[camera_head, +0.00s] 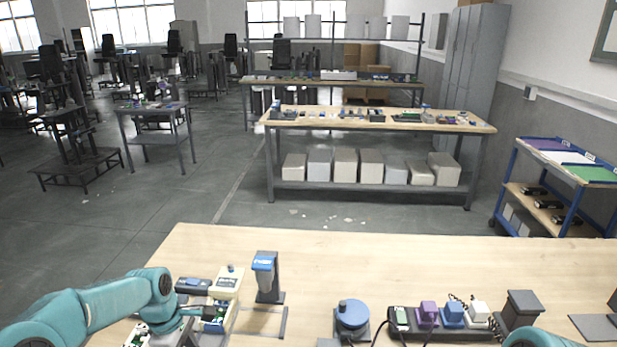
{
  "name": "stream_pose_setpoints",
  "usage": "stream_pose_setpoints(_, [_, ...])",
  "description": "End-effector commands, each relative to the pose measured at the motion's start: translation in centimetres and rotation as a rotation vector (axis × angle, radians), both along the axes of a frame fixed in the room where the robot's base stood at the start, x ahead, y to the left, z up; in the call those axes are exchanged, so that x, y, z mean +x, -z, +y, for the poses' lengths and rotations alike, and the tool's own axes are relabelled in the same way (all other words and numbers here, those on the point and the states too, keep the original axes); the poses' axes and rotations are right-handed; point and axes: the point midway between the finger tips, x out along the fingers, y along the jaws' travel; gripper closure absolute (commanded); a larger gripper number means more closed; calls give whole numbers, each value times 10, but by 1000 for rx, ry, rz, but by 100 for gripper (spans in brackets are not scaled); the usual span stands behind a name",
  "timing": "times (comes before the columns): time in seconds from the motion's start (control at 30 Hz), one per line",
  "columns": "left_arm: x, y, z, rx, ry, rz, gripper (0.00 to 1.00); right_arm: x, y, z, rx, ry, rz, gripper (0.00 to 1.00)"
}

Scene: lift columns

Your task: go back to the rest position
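My teal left arm comes in from the lower left, and its gripper (196,314) is low over the left part of the wooden table (400,262). The gripper is beside a cream fixture (228,282) with a green board in it. Its fingers are small and partly hidden, so I cannot tell whether they are open, shut or touching the fixture. Only a teal piece of my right arm shows at the bottom right edge; its gripper is out of view.
A grey stand with a blue top (266,272), a round blue device (352,315), purple (427,311) and blue (452,313) blocks with cables, and a dark box stand (521,306) line the near table. Its far middle is clear. A workbench (380,119) stands beyond.

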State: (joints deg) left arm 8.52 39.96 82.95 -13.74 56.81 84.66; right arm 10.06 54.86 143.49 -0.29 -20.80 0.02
Motion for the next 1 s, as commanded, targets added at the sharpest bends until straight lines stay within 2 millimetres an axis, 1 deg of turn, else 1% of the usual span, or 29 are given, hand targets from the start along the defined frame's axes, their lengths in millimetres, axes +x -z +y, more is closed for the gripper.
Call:
stream_pose_setpoints(0.13, [1, 0, -1, 0, 1, 0, 57, 0, 0, 0, 0, 0, 0, 57])
stream_pose_setpoints(0.17, [-1, 17, -3, -3, 3, 20, 57, 0, 7, 0, 0, 0, 0, 57])
stream_pose_setpoints(0.2, [-7, 26, -6, -7, 11, 46, 57, 0, 7, 0, 0, 1, 0, 57])
stream_pose_setpoints(0.37, [-37, 59, -22, -32, 39, 146, 57, 0, 10, 0, 0, 0, 0, 57])
stream_pose_setpoints(0.57, [-82, 109, -52, -89, 113, 225, 57, 0, 14, 0, 0, 0, 0, 57])
stream_pose_setpoints(0.67, [-115, 138, -72, -136, 198, 241, 57, 0, 17, 0, 0, 0, 0, 57])
stream_pose_setpoints(0.73, [-146, 162, -91, -185, 290, 237, 57, 0, 20, 0, 0, 0, 0, 57])
stream_pose_setpoints(0.77, [-162, 172, -100, -209, 342, 227, 57, 0, 21, 0, 0, 0, 0, 57])
stream_pose_setpoints(0.8, [-187, 186, -113, -245, 422, 206, 57, 0, 23, 0, 0, 0, 0, 57])
stream_pose_setpoints(0.83, [-207, 195, -123, -272, 492, 179, 57, 0, 24, 0, 0, 0, 0, 57])
stream_pose_setpoints(0.9, [-246, 207, -140, -314, 663, 86, 57, 0, 26, 0, 0, 0, 0, 57])
stream_pose_setpoints(0.93, [-258, 209, -145, -320, 734, 40, 57, 0, 26, 0, 0, 0, 0, 57])
stream_pose_setpoints(1.0, [-274, 210, -151, -306, 891, -75, 57, 0, 25, 0, 0, 0, 0, 57])
